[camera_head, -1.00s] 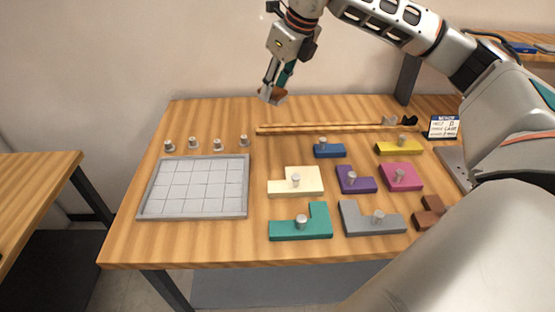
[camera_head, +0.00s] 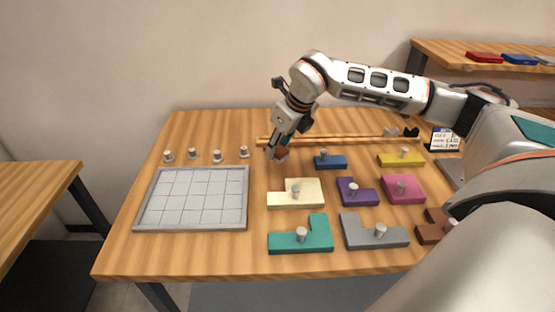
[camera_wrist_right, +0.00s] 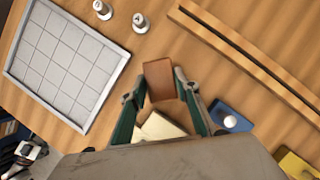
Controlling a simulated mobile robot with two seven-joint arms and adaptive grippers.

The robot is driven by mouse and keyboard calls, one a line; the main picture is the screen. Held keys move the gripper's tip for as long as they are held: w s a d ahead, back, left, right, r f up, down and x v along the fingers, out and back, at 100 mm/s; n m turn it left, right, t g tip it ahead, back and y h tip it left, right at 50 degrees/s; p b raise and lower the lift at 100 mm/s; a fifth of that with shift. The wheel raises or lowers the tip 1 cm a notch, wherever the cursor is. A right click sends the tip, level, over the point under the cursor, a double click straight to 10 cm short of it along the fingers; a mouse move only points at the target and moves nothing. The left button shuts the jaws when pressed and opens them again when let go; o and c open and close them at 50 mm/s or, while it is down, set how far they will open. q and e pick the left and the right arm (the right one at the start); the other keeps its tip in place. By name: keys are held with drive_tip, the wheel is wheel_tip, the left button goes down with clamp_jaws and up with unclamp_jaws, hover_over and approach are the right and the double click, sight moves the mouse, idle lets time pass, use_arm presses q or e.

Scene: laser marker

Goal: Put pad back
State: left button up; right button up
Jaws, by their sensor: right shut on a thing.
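A small brown pad (camera_wrist_right: 159,76) sits between the fingertips of my right gripper (camera_wrist_right: 162,92) in the right wrist view. In the head view the right gripper (camera_head: 279,147) points down over the back middle of the table, with the pad (camera_head: 277,155) at its tips. The right gripper is shut on the pad. The pad is low over the wood, between the slotted rail and the cream piece; I cannot tell whether it touches the table. My left gripper is not in view.
A grey gridded tray (camera_head: 143,217) lies at left with several metal pegs (camera_head: 218,156) behind it. A wooden rail (camera_head: 350,139) runs along the back. Knobbed pieces, such as cream (camera_head: 281,200), blue (camera_head: 332,162) and teal (camera_head: 288,243), fill the middle and right.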

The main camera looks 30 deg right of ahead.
sight(278, 159)
drive_tip(key=shift+f, duration=2.2)
drive_tip(key=shift+f, duration=0.1)
drive_tip(key=o, duration=1.1)
drive_tip(key=shift+c, duration=0.2)
drive_tip(key=v, duration=1.2)
drive_tip(key=shift+s, duration=0.1)
